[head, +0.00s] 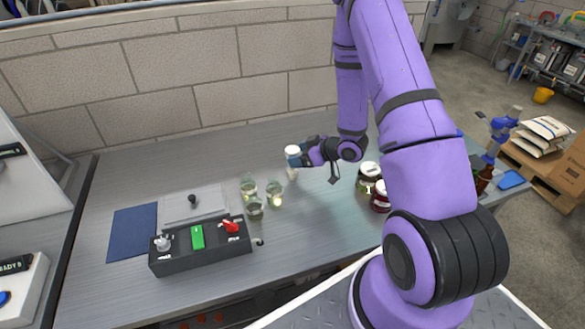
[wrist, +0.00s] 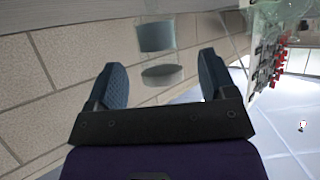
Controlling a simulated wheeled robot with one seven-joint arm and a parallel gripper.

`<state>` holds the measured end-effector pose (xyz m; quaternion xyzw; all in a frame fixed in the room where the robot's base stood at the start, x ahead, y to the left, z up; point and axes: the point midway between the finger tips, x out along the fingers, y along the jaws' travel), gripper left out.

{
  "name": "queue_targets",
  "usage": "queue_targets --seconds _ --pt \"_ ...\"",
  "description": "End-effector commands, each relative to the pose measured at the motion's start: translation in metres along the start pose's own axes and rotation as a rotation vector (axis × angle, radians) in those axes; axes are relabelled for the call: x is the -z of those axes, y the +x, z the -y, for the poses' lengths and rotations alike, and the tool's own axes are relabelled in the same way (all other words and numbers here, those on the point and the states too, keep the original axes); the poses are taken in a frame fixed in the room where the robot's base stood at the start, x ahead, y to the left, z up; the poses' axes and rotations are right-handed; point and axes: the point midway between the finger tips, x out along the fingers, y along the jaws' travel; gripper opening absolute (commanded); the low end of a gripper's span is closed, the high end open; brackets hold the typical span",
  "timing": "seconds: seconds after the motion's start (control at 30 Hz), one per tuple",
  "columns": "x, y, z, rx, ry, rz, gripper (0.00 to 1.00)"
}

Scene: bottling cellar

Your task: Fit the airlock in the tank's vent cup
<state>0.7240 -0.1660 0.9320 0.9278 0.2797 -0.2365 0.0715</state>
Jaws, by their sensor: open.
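My gripper (head: 301,157) is over the back middle of the bench, its jaws apart. A small pale piece with a white round top (head: 292,150) is at its fingertips; its lower part looks translucent. In the wrist view my gripper (wrist: 160,80) shows two blue-grey fingers, one on each side of a clear piece with grey bands (wrist: 157,37). This may be the airlock; I cannot tell whether the fingers touch it. I cannot make out the tank's vent cup for certain.
Clear glass vessels (head: 273,193) stand left of my gripper. A dark control box (head: 200,246) with a green switch and red lever sits at the front. Lidded jars (head: 369,178) stand right. A blue mat (head: 133,232) lies left. Bench between the vessels and jars is clear.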

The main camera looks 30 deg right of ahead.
Motion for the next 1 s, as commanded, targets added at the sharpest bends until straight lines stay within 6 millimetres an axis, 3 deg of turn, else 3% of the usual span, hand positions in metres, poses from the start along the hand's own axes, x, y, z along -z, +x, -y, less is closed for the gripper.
queue_targets --seconds 0.2,0.47,0.7,0.77,1.0 --pt "-0.003 0.030 0.000 0.002 0.000 0.001 0.77" --pt "-0.003 0.034 0.000 0.000 0.001 0.000 0.77" --pt "-0.003 0.034 0.000 0.000 0.001 0.001 0.23" --pt "-0.003 0.034 0.000 0.000 0.000 0.000 0.19" --pt "-0.002 0.034 0.000 0.000 0.000 0.000 0.19"
